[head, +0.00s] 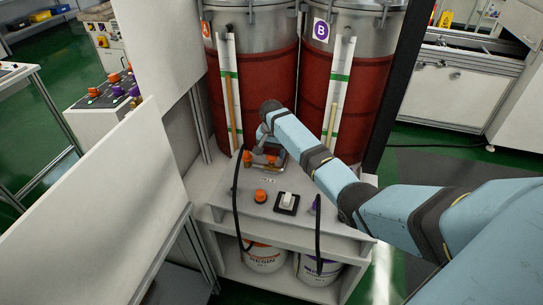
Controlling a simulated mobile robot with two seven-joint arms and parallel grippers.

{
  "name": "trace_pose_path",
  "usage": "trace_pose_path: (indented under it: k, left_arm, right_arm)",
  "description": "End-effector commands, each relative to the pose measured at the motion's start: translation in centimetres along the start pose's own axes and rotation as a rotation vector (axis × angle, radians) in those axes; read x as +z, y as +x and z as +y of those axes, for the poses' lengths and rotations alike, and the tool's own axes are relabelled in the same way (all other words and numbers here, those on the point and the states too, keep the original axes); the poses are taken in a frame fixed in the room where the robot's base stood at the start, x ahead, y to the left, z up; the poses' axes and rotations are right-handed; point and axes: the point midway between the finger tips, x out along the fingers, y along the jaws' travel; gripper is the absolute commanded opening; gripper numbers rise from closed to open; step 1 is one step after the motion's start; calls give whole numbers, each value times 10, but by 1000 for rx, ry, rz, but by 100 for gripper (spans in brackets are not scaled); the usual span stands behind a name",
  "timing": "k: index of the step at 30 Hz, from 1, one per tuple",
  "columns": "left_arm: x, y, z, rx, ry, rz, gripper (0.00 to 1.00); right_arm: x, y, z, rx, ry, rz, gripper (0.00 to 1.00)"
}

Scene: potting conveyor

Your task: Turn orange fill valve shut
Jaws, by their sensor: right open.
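An orange-coloured valve (259,159) sits on the grey bench top at the foot of the left tank. My right arm reaches in from the right, and my right gripper (268,145) is open right at this valve, partly covering it. The gripper is small and seen from behind, so I cannot tell whether its fingers touch the valve or its handle. The exact handle angle is also unclear. My left gripper is not in view.
Two tanks with red contents, the left one (253,75) and the right one (362,85), stand behind the bench (232,214). An orange knob (260,196), a white switch (288,201) and black hoses (237,200) are in front. A white panel (110,205) stands at left.

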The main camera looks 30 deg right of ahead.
Motion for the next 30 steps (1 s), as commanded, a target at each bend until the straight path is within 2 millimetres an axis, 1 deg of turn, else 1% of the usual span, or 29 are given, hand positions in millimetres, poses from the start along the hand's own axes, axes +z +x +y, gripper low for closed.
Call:
trace_pose_path:
  k: [1, 6, 15, 16, 17, 18, 20, 21, 22, 30]
  left_arm:
    - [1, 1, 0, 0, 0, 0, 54]
    - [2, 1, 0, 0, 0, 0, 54]
    - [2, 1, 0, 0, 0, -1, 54]
    - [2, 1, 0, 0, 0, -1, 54]
    - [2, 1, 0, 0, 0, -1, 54]
    - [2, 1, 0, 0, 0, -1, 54]
    - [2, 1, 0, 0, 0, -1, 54]
    - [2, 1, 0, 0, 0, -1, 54]
    - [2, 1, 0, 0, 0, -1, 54]
    - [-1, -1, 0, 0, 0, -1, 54]
  right_arm:
    - [0, 7, 0, 1, 0, -1, 69]
    - [0, 19, 0, 0, 0, 0, 69]
    - [0, 21, 0, -1, -1, 1, 69]
    - [0, 21, 0, -1, -1, 1, 65]
    - [0, 21, 0, -1, -1, 1, 58]
    - [0, 21, 0, -1, -1, 1, 48]
    - [0, 21, 0, -1, -1, 1, 35]
    - [0, 21, 0, -1, -1, 1, 26]
    - [0, 21, 0, -1, -1, 1, 20]
    - [0, 20, 0, 0, -19, 1, 20]
